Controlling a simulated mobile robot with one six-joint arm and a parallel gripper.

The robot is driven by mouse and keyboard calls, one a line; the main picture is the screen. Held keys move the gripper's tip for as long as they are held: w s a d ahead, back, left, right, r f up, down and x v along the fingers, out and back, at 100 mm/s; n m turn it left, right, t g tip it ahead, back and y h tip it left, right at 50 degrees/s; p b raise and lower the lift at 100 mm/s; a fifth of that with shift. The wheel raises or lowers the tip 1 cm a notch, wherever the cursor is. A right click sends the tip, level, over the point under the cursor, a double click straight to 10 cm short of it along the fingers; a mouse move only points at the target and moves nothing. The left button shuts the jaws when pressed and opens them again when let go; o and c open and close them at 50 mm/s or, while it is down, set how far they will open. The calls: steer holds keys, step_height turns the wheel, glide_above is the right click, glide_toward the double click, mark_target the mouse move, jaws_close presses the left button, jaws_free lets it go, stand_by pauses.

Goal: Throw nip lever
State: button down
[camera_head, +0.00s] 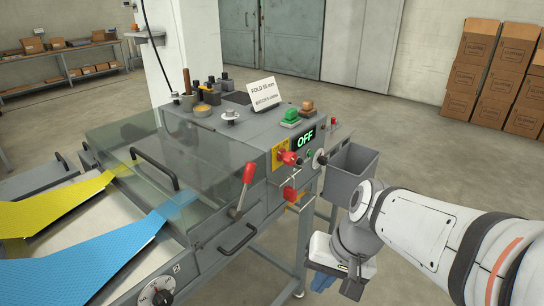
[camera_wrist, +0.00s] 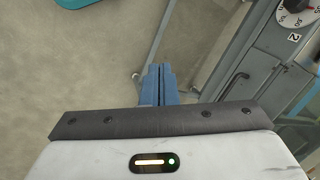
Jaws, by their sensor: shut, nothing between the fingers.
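A lever with a red grip (camera_head: 249,173) stands up at the front side of the grey machine (camera_head: 204,232), beside the clear cover; it looks like the nip lever. Its metal shaft runs down to the machine's side. My gripper (camera_head: 322,282) is low at the right of the machine, apart from the lever and pointing down. In the wrist view its blue fingers (camera_wrist: 158,84) are shut together and empty. The lever does not show in the wrist view.
Yellow cloth (camera_head: 50,205) and blue cloth (camera_head: 90,255) feed in at left. Machine legs stand near my gripper.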

steer(key=w+a+m+y+b, duration=0.1)
steer(key=w+a+m+y, duration=0.1)
steer(key=w+a+y, duration=0.25)
steer(key=m+t+y+b, duration=0.2)
steer(key=m+t+y, duration=0.5)
steer(key=m+t, duration=0.25)
glide_toward(243, 189)
steer(key=w+d, duration=0.4)
steer(key=d, duration=0.4)
steer(key=shift+w+d+r+n, duration=0.15)
steer(key=shift+r+n, duration=0.15)
steer(key=shift+n, duration=0.15)
steer(key=w+a+r+p, duration=0.2)
steer(key=w+a, duration=0.1)
steer(key=a, duration=0.8)
steer(key=shift+w+p, duration=0.3)
steer(key=shift+p, duration=0.05)
